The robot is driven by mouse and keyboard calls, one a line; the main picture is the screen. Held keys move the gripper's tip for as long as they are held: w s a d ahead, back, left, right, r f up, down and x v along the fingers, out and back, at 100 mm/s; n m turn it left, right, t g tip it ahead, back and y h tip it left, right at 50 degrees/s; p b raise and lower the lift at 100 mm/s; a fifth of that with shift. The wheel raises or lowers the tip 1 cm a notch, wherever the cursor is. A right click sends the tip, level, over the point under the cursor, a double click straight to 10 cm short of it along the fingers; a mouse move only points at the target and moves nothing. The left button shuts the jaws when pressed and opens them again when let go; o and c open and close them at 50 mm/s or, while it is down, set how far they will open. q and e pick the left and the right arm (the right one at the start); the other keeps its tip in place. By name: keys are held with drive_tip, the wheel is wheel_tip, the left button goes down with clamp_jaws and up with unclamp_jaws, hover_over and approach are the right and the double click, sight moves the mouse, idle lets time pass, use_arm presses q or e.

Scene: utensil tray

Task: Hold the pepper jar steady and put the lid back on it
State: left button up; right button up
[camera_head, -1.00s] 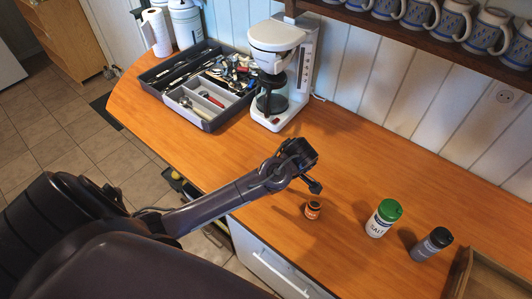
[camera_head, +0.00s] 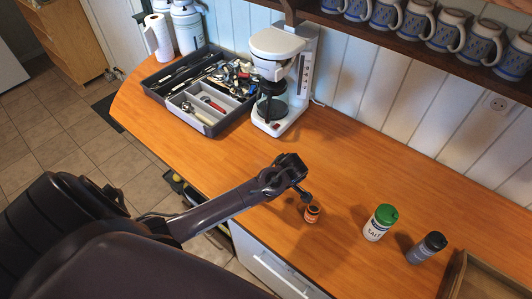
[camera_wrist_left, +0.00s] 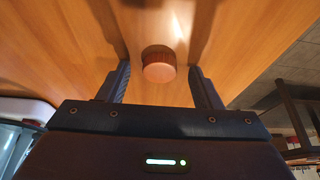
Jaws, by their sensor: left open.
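My right gripper is not in view.
A wooden tray (camera_head: 459,268) is at the right edge. A coffee maker (camera_head: 283,75) and a utensil tray (camera_head: 208,129) stand at the back.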

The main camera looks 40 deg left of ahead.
use_arm(q)
drive_tip(key=shift+c, duration=0.2)
drive_tip(key=c, duration=1)
wheel_tip(320, 180, up, 10)
drive_tip(key=b, duration=0.3)
